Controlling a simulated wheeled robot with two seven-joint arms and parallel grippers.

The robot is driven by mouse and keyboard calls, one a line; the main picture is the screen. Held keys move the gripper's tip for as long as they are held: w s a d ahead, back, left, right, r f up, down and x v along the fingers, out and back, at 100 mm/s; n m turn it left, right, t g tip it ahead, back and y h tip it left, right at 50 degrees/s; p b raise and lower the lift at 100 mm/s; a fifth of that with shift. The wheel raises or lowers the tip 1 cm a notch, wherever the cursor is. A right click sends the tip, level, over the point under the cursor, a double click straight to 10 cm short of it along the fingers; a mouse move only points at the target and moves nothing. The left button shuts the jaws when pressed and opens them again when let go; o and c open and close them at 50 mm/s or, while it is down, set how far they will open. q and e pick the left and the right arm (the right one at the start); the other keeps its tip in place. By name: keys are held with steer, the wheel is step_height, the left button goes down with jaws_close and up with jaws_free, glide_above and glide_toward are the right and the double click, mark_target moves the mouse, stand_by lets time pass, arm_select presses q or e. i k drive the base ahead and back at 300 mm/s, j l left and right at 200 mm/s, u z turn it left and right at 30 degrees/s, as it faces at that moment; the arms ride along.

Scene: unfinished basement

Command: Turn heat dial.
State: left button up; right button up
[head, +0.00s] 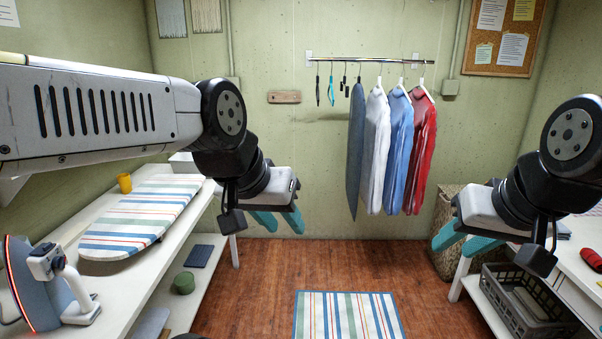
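A clothes iron (27,290) stands on its heel at the near left on the white table, with its soleplate edge glowing red. Its grey-white handle (78,288) faces right. A small dark and grey part near the top of the handle may be the heat dial, but it is too small to tell. My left gripper (283,230) is open and empty, in the air right of the table and well away from the iron. My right gripper (452,250) is open and empty, in the air by the right-hand table.
A striped ironing board (140,222) lies on the left table (125,285), with a yellow cup (124,183) behind it. Shirts hang on a wall rail (370,61). A grey crate (530,304) sits on the right table's lower shelf. The floor between holds a striped mat (348,316).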

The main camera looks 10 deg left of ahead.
mark_target(58, 261)
steer(key=i+j+u, duration=0.2)
steer(key=i, duration=0.4)
steer(key=i+l+u, duration=0.15)
steer(key=i, duration=0.45)
steer(key=i+u, duration=0.2)
steer(key=i, duration=0.4)
steer(key=i+l+u, duration=0.2)
steer(key=i, duration=0.4)
steer(key=i+u, duration=0.2)
steer(key=u, duration=0.2)
steer(key=i+l+u, duration=0.15)
steer(key=u, duration=0.25)
steer(key=i+l+u, duration=0.1)
steer(key=u, duration=0.3)
steer(key=i+l+u, duration=0.1)
steer(key=u, duration=0.35)
steer(key=i+l+u, duration=0.1)
steer(key=u, duration=0.4)
steer(key=i+l+u, duration=0.1)
steer(key=u, duration=0.35)
steer(key=l+u, duration=0.3)
steer(key=u, duration=0.15)
steer(key=l+u, duration=0.2)
steer(key=u, duration=0.3)
steer(key=l+u, duration=0.3)
steer(key=u, duration=0.15)
steer(key=l+u, duration=0.25)
steer(key=u, duration=0.2)
